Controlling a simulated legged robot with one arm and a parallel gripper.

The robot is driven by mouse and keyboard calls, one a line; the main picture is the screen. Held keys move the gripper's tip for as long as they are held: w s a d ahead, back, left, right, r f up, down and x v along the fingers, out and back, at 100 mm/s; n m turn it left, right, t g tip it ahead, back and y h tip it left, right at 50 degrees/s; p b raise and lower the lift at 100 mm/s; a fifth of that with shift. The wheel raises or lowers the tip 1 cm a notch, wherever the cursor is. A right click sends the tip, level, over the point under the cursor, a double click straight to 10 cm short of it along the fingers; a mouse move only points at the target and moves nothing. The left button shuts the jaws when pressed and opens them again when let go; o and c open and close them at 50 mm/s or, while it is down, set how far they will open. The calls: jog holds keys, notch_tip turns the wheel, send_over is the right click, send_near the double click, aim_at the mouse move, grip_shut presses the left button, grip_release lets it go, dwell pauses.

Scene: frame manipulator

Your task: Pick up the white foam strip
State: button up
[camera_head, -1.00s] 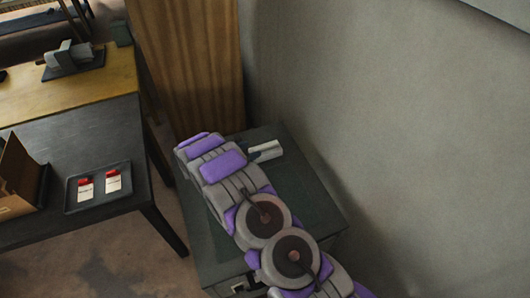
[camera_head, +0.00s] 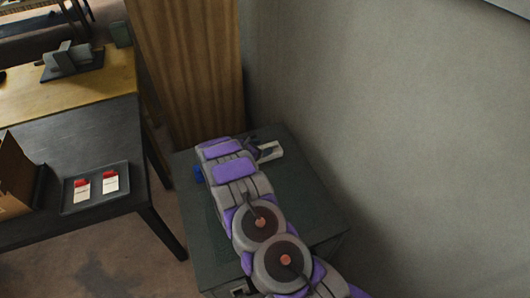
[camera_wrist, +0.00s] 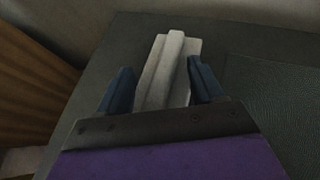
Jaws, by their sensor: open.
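The white foam strip (camera_wrist: 168,75) lies on top of the dark grey cabinet (camera_wrist: 110,60) in the wrist view. It is a pale, long block with a raised ridge. My open gripper (camera_wrist: 160,85) has its two dark blue fingers on either side of the strip's near part, with small gaps seen. The strip's far end extends past the fingertips, and its near end is hidden behind my gripper's body. In the head view the strip (camera_head: 270,149) shows at the far end of my arm, partly covered by my gripper (camera_head: 258,153).
A wooden panel (camera_head: 185,70) stands behind, and a grey wall (camera_head: 400,130) rises to the right. A black table (camera_head: 90,130) at left holds a tray (camera_head: 95,207) with two red-and-white items. The cabinet's right side is clear.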

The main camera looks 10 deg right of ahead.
jog(key=shift+c, duration=0.4)
grip_shut()
